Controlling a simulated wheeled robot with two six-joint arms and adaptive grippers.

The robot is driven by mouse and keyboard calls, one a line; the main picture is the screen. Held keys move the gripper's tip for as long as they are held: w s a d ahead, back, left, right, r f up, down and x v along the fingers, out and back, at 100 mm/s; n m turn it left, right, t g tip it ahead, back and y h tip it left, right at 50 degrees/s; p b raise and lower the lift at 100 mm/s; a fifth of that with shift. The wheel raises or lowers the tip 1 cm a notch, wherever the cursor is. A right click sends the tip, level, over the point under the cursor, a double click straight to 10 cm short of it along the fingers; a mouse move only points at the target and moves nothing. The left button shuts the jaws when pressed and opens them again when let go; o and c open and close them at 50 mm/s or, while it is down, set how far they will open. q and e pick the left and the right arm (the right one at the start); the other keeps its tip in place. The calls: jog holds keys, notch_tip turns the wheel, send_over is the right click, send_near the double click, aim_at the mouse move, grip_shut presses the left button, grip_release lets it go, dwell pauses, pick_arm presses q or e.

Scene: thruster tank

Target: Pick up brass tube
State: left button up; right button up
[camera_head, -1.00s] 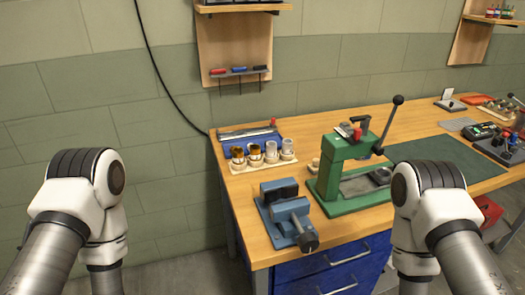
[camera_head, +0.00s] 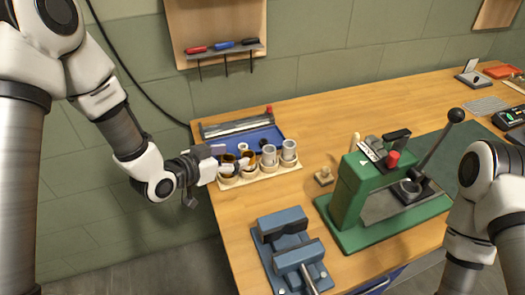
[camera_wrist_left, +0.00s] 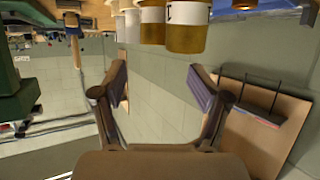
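Two brass tubes stand at the left end of a light wooden rack (camera_head: 285,171): an outer brass tube (camera_head: 228,166) and an inner brass tube (camera_head: 248,162). Two grey tubes (camera_head: 268,156) stand to their right. My left gripper (camera_head: 217,165) is at the left end of the rack, close to the outer tube and partly covering it. In the left wrist view its fingers (camera_wrist_left: 158,92) are spread, with nothing between them. Tubes with white and brass bands (camera_wrist_left: 187,27) show beyond the fingers at the top there. My right gripper is out of view.
A blue tray (camera_head: 217,145) lies behind the rack. A blue vise (camera_head: 288,245) sits at the front edge, and a green press (camera_head: 350,195) with a lever stands to the right. A tool holder (camera_head: 222,55) hangs on the wall. Bare wood lies between rack and vise.

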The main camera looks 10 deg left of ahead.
aim_at(252, 154)
pick_arm(q)
jog(key=shift+d+f, duration=0.1)
jog(key=x, duration=0.2)
jog(key=p+x, duration=0.1)
jog(key=x, duration=0.3)
jog(key=shift+d+f+p, duration=0.3)
jog(key=shift+f+p, duration=0.1)
jog(key=shift+f, duration=0.05)
jog(key=shift+s+a, duration=0.1)
jog(key=shift+s, duration=0.05)
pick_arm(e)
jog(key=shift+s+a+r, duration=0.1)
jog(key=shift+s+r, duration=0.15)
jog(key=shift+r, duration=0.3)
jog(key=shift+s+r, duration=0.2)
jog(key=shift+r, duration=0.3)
